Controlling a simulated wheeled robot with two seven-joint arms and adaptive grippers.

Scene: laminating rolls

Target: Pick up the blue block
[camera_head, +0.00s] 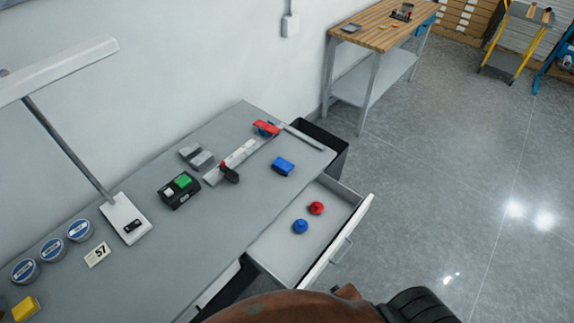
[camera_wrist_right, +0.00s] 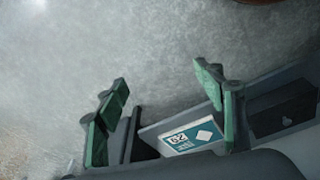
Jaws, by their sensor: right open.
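The blue block (camera_head: 283,166) lies on the grey desk top, near its right end, in the head view. Nothing touches it. My right gripper (camera_wrist_right: 163,78) shows in the right wrist view with its two green-padded fingers spread apart and nothing between them. Grey floor shows beyond its fingers. The blue block is not visible in the right wrist view. My left gripper is in neither view.
An open drawer (camera_head: 274,249) below the desk holds a red knob-like piece (camera_head: 316,208) and a blue one (camera_head: 300,226). A grey bar tool (camera_head: 238,160) with red and black parts lies left of the block. A green-buttoned box (camera_head: 179,190) stands farther left.

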